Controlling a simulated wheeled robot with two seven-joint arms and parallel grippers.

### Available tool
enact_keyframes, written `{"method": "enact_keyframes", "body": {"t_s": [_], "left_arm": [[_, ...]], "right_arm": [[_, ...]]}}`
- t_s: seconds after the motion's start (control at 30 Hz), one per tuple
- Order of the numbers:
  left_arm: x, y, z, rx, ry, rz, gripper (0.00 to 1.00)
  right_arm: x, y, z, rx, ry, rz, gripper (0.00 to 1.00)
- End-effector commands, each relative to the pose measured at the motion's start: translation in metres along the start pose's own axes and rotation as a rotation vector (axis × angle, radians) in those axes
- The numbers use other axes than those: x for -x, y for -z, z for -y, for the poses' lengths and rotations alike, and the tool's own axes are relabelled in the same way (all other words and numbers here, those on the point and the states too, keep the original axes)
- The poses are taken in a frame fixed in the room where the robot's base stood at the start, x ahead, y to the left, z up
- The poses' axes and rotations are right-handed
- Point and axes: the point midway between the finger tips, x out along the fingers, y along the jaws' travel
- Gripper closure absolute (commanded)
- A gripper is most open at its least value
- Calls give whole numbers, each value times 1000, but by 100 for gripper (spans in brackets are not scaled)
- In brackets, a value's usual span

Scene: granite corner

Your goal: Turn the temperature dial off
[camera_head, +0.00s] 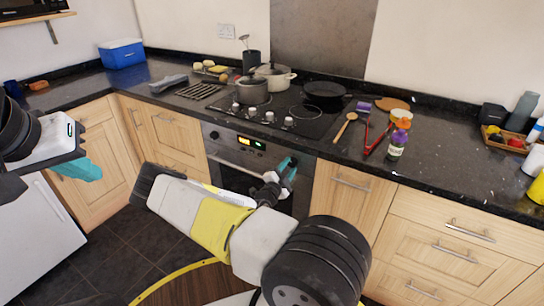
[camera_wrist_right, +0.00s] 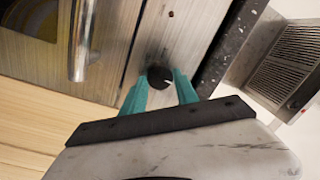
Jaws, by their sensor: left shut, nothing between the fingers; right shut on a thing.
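The oven (camera_head: 231,150) has a steel control panel with a lit display and a dark dial at its left end. My right gripper (camera_head: 288,165) is at the panel's right end, and its fingers hide what they hold in the head view. In the right wrist view, a round black dial (camera_wrist_right: 160,76) sits between the teal fingertips of the right gripper (camera_wrist_right: 160,84), which is shut on it. I cannot read the dial's setting. My left gripper (camera_head: 90,170) is shut and empty at the left, away from the oven.
Pots (camera_head: 252,91) and a black pan (camera_head: 324,89) stand on the hob above the oven. Red tongs (camera_head: 380,139), a wooden spoon (camera_head: 345,127) and a purple-labelled bottle (camera_head: 397,145) are on the counter to the right. The oven door handle (camera_wrist_right: 82,40) runs beside the right gripper.

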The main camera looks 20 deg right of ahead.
Motion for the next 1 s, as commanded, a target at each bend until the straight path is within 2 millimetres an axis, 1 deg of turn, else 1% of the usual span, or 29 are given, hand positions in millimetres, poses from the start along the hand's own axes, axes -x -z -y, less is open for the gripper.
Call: {"method": "enact_keyframes", "body": {"t_s": [0.03,0.07,0.1,0.13,0.47,0.57,0.8,0.9,1.0], "left_arm": [[0,0,0,0,0,0,100],[0,0,0,0,0,0,100],[0,0,0,0,0,0,100],[0,0,0,0,0,0,100],[0,0,0,0,0,0,100],[0,0,0,0,0,0,100],[0,0,0,0,0,0,100],[0,0,0,0,0,0,100],[0,0,0,0,0,0,100]], "right_arm": [[1,-2,0,2,-1,5,60],[1,-2,0,1,-1,4,54],[1,-2,0,1,-1,4,47],[1,-2,0,1,-1,4,43],[2,-1,0,0,0,2,43],[11,-2,1,-1,1,3,43],[52,-2,0,1,0,4,43],[66,-2,0,0,1,4,43],[75,-1,0,0,0,3,43]]}}
